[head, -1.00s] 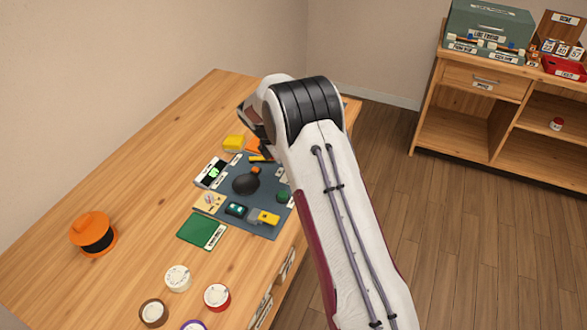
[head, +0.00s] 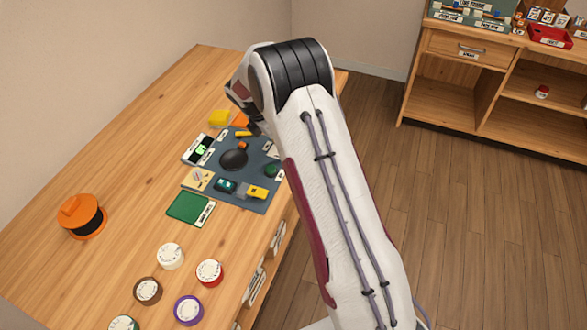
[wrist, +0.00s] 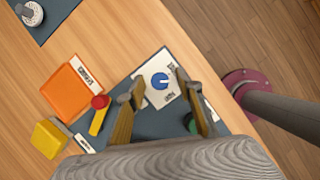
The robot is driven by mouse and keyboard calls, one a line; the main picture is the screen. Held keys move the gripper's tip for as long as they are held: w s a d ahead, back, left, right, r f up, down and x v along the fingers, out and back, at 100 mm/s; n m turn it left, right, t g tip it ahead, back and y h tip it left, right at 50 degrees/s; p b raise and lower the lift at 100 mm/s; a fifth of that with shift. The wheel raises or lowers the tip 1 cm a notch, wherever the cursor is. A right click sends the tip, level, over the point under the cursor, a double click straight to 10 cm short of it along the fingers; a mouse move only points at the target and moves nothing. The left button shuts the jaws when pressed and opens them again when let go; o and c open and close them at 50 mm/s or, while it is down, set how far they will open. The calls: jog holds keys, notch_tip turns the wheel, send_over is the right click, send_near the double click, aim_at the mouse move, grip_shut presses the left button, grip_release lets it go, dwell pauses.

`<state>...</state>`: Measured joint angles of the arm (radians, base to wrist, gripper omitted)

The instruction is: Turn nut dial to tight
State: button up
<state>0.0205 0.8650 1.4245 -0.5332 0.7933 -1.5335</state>
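In the wrist view a white card with a blue round dial (wrist: 160,82) lies at the edge of the dark mat (wrist: 66,4). The dial has a pale pointer mark; its lettering is too small to read, so I cannot confirm it is the nut dial. My gripper (wrist: 161,79) is open, its two fingers apart on either side of the dial in this view. I cannot tell how far above it they are. In the head view my arm hides the dial and most of the gripper.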

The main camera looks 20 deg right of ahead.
jog(key=shift+s+d+n+t+y, duration=0.1)
jog(key=shift+n+t+y, duration=0.3)
jog(key=shift+n, duration=0.95)
jog(key=shift+s+n+t+y, duration=0.15)
jog(key=shift+n+t, duration=0.35)
jog(key=shift+n, duration=0.85)
jog(key=shift+s+a+r+m+g, duration=0.2)
jog(key=shift+s+a+r+m, duration=0.2)
jog(key=shift+s+r+m, duration=0.55)
jog(key=shift+s+a+r+m+g, duration=0.2)
jog(key=shift+s+a+r+m, duration=0.25)
jog(key=shift+s+r+m, duration=0.5)
jog(key=shift+s+a+r+m+g, duration=0.2)
jog(key=shift+s+a+r+m, duration=0.2)
jog(key=shift+s+r+m, duration=0.55)
jog(key=shift+s+a+f+m, duration=0.1)
jog(key=shift+s+m, duration=0.25)
jog(key=shift+m, duration=0.2)
jog(key=shift+s+a+f+m, duration=0.1)
jog(key=shift+s+m, duration=0.25)
jog(key=shift+m, duration=0.15)
jog(key=s+a+r+m+y, duration=0.1)
jog(key=s+a+r+m, duration=0.1)
jog(key=s+r+m, duration=0.3)
jog(key=s+a+r+m+y, duration=0.1)
jog(key=s+a+r+m, duration=0.1)
jog(key=s+r+m, duration=0.4)
jog(key=shift+s+r+m+g, duration=0.3)
jog(key=shift+s+m, duration=1.2)
jog(key=shift+s, duration=1.65)
